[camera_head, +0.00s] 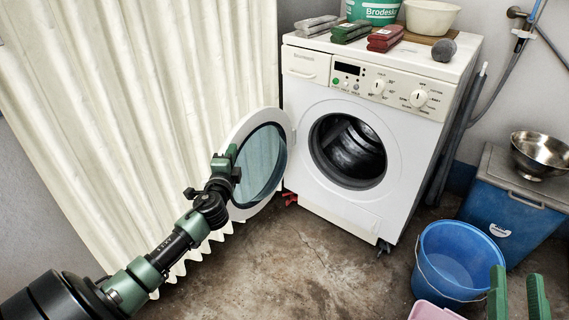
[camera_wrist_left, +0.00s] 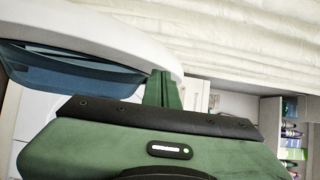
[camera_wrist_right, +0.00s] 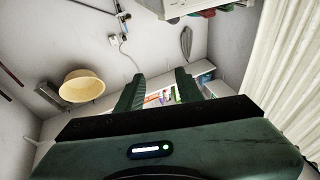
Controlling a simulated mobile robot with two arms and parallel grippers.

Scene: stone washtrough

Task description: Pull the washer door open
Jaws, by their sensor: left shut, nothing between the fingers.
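The white washer (camera_head: 375,115) stands at the back, with its dark round drum opening (camera_head: 347,151) uncovered. Its round door (camera_head: 277,120), a white ring with bluish glass, is swung wide open to the left. My left gripper (camera_head: 229,160) is at the door's outer left side, its fingers shut with nothing between them. In the left wrist view the door's white rim (camera_wrist_left: 120,35) passes close by the fingers (camera_wrist_left: 161,88); whether they touch it I cannot tell. My right gripper (camera_head: 518,285) is at the bottom right, fingers apart and empty, away from the washer; it also shows in the right wrist view (camera_wrist_right: 160,90).
A cream curtain (camera_head: 130,110) hangs behind the door on the left. A blue bucket (camera_head: 457,255), a pink tub (camera_head: 432,312) and a blue cooler (camera_head: 515,205) with a metal bowl (camera_head: 542,153) stand on the right. The floor before the washer is clear.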

